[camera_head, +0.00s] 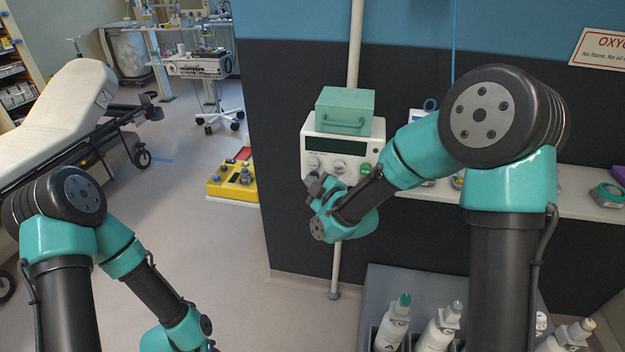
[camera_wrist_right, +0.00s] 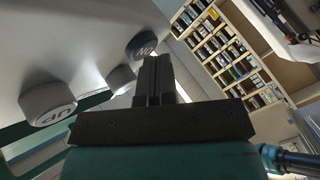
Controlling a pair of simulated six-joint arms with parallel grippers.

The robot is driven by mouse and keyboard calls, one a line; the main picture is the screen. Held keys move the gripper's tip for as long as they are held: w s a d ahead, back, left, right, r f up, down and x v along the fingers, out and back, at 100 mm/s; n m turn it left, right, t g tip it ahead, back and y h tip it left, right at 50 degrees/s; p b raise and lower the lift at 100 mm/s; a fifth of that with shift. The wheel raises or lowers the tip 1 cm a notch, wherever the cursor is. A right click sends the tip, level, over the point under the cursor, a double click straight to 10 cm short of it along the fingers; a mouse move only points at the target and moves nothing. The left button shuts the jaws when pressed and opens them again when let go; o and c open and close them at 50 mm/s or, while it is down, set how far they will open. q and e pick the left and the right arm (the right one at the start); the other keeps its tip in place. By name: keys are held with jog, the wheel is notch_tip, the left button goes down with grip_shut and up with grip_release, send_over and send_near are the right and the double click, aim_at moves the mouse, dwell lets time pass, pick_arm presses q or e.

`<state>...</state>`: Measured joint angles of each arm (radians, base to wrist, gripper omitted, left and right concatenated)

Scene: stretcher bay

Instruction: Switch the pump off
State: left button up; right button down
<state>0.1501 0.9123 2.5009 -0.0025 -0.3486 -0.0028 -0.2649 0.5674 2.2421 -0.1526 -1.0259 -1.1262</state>
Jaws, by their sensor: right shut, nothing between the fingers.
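The pump (camera_head: 343,140) is a white box on a pole, with a dark display and a row of controls below it. A green control (camera_head: 366,169) sits at the right of that row. My right gripper (camera_head: 314,184) is shut and empty, just in front of the pump's lower left. In the right wrist view its closed fingers (camera_wrist_right: 153,78) point beside a dark round button (camera_wrist_right: 141,45), whose lettering I cannot read surely. A pale button (camera_wrist_right: 121,78) and a grey button marked UP (camera_wrist_right: 47,103) are to the left. Contact is unclear. My left gripper is below the picture.
A teal case (camera_head: 345,110) sits on top of the pump. A shelf (camera_head: 575,200) runs to the right behind my right arm. A grey rack (camera_head: 385,285) with bottles stands below. A yellow box (camera_head: 232,184) lies at left, and a stretcher (camera_head: 70,110) stands farther left.

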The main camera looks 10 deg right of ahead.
dwell(0.5)
jog(key=shift+s+a, duration=0.1)
jog(key=shift+s, duration=0.35)
jog(key=s, duration=0.1)
jog(key=s+a, duration=0.1)
jog(key=s, duration=0.1)
jog(key=s+a, duration=0.1)
jog(key=s, duration=0.1)
jog(key=shift+s, duration=0.2)
dwell(0.4)
